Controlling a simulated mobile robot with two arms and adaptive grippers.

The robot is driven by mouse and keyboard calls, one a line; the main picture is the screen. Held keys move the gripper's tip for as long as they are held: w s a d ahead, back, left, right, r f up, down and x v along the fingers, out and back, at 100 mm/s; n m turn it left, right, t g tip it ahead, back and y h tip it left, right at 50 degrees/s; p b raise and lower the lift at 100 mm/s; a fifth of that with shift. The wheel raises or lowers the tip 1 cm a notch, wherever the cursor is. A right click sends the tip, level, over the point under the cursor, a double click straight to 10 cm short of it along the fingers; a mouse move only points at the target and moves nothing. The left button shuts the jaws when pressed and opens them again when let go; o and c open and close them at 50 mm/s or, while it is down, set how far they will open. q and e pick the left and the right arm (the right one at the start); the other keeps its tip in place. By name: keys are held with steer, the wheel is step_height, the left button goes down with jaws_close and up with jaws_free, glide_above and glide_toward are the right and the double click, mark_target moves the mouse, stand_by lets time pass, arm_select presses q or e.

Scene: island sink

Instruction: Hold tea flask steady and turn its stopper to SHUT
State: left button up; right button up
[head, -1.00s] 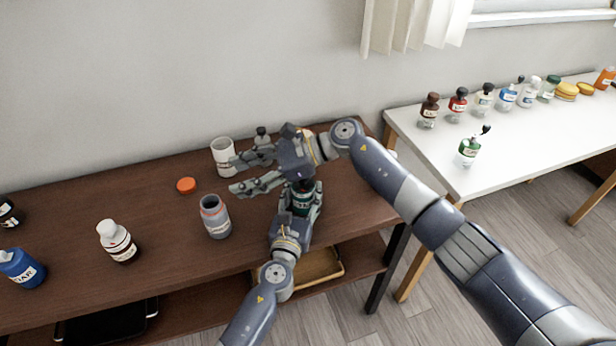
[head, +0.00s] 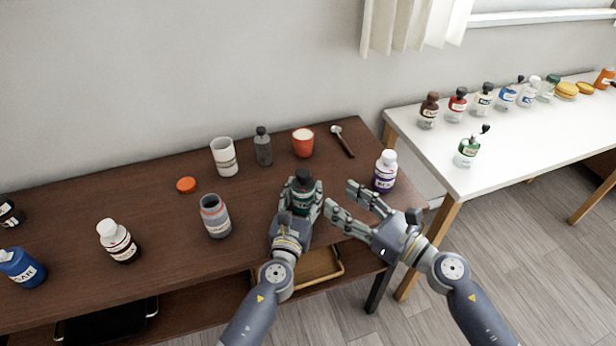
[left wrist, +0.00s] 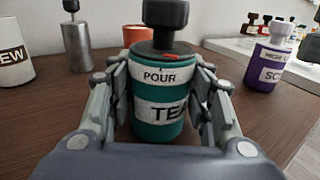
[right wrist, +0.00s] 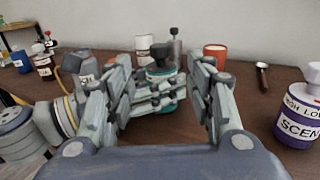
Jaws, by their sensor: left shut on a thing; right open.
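The tea flask (left wrist: 158,122) is a green cylinder with white bands reading "POUR" and "TEA". Its dark stopper (left wrist: 168,25) stands on top, with a small red mark at the collar. In the head view the flask (head: 301,203) stands upright on the brown table. My left gripper (head: 304,200) is shut around its body. My right gripper (head: 342,200) is open and empty, to the right of the flask and apart from it. In the right wrist view the flask (right wrist: 160,75) appears beyond the open fingers, partly hidden by my left fingers.
A white-capped purple bottle (head: 385,172) stands right of my right gripper. Behind the flask are an orange cup (head: 303,142), a grey bottle (head: 263,147), a white cup (head: 224,157) and a spoon (head: 343,140). A grey open jar (head: 215,216) stands to the left.

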mark_target(309, 179)
steer(key=x, duration=1.1)
steer(key=shift+w+a+f, duration=0.15)
steer(key=shift+f, duration=0.1)
steer(key=c, duration=1.1)
